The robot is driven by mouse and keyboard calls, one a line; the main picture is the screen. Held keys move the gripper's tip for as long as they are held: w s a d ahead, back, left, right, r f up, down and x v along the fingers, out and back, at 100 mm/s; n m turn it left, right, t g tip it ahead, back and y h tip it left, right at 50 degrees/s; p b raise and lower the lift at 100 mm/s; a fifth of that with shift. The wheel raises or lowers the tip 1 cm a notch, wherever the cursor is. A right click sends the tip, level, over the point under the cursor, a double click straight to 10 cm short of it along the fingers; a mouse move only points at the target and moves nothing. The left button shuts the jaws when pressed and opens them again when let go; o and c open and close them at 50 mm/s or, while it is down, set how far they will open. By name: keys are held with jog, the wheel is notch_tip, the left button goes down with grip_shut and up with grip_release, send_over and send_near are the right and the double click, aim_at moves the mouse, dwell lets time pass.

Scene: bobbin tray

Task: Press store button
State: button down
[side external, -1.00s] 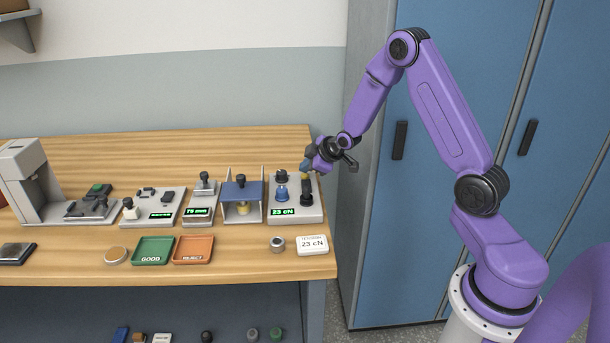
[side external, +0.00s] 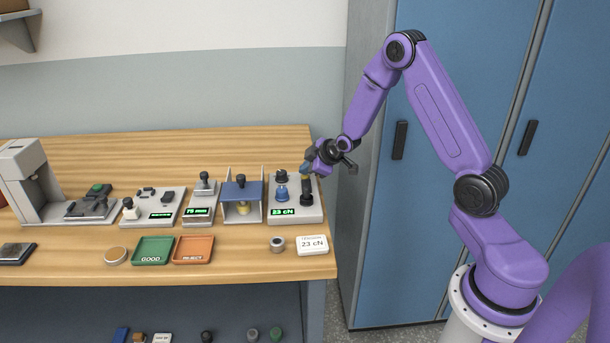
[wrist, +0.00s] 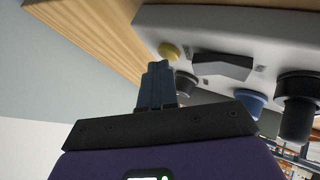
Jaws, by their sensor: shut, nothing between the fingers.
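A small round yellow button (wrist: 169,51) sits on the pale panel of a device (wrist: 215,20) in the wrist view. I see no label on it, so I cannot tell if it is the store button. My gripper (wrist: 160,66) has its fingers closed together and empty, with the tips just short of the button in the picture; I cannot tell whether they touch it. In the side view my gripper (side external: 306,170) is over the back of the right-hand device (side external: 312,213), whose green display (side external: 283,212) reads 23 cN.
A blue knob (side external: 281,188) and a black knob (side external: 306,199) stand on the same device. A blue-topped fixture (side external: 242,188) is close on its left. A card reading 23 cN (side external: 312,246) and green (side external: 153,238) and orange (side external: 193,236) trays lie in front.

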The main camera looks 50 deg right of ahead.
aim_at(307, 177)
jog(key=shift+r, duration=0.85)
jog(key=shift+r, duration=2.5)
jog(key=s+a+r+n+g+y, duration=0.2)
jog(key=s+a+r+g, duration=0.15)
jog(key=s+a, duration=1.4)
jog(key=s+a+r+n+g, duration=0.1)
jog(key=s+g, duration=0.1)
jog(key=s, duration=0.9)
jog(key=s+a+r+n+g+h, duration=0.1)
jog(key=s+g, duration=0.2)
jog(key=s, duration=0.8)
jog(key=shift+s+a, duration=0.25)
jog(key=shift+s, duration=0.1)
